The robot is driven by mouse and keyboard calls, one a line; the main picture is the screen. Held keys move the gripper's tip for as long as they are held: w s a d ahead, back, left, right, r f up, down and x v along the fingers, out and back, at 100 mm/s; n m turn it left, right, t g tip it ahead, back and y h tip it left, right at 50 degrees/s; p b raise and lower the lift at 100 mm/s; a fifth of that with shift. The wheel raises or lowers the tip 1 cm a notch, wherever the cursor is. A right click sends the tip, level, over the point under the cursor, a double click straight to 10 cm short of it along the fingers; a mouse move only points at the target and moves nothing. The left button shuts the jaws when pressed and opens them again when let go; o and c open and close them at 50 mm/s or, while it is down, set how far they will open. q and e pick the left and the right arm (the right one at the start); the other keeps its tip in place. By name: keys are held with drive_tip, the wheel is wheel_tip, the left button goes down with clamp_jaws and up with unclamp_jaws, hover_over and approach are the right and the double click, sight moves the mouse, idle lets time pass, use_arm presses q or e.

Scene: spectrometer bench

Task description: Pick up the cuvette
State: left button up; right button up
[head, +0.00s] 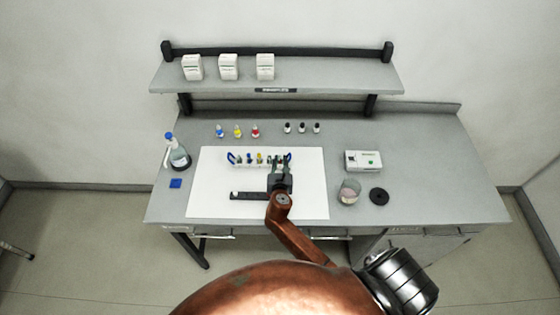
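A small rack (240,164) with blue ends stands on the white mat (212,180), holding several small pieces with coloured tops. I cannot make out for certain which of these is the cuvette, as they are very small here. My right gripper (280,162) is over the right part of the rack and hides some of it. Its fingers point to the back of the bench, and I cannot tell their spacing or whether anything is between them. My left gripper is not in view.
A dark bar (248,196) lies left of my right gripper. Small bottles (238,132) stand behind the mat. A wash bottle (178,153) and blue block (175,183) are left. A white instrument (363,160), beaker (349,192) and black disc (379,196) are right.

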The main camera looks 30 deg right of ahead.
drive_tip(key=shift+w+d+f, duration=0.25)
drive_tip(key=shift+w+d, duration=0.05)
drive_tip(key=shift+w, duration=0.15)
drive_tip(key=shift+c, duration=0.7)
drive_tip(key=shift+c, duration=1.4)
drive_tip(key=shift+r, duration=0.1)
